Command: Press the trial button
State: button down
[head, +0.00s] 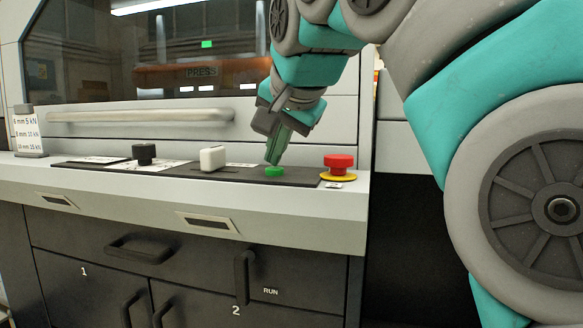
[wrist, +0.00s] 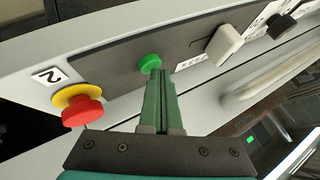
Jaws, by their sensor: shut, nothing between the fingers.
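A green round button (head: 275,171), which I take to be the trial button, sits on the dark panel strip (head: 240,174) of the machine's ledge. It also shows in the wrist view (wrist: 150,63), just beyond my fingertips. My gripper (head: 273,162) is shut and empty, its green fingers pointing down at the button. The fingertips are right above or at the button's top; I cannot tell whether they touch it. In the wrist view the fingers cover part of the button's lower edge.
A red mushroom button (head: 339,163) on a yellow base stands right of the green button. A white lever or switch (head: 212,158) and a black knob (head: 144,154) stand to its left. A grey handle bar (head: 140,116) runs behind. A load card (head: 27,133) stands far left.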

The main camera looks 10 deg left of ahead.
aim_at(275, 169)
jog(key=shift+f, duration=0.2)
jog(key=shift+r, duration=0.15)
jog(key=shift+r+p, duration=0.65)
jog(key=shift+r, duration=0.2)
jog(key=shift+r, duration=0.1)
notch_tip(275, 169, up, 5)
jog(key=p, duration=0.4)
dwell(0.6)
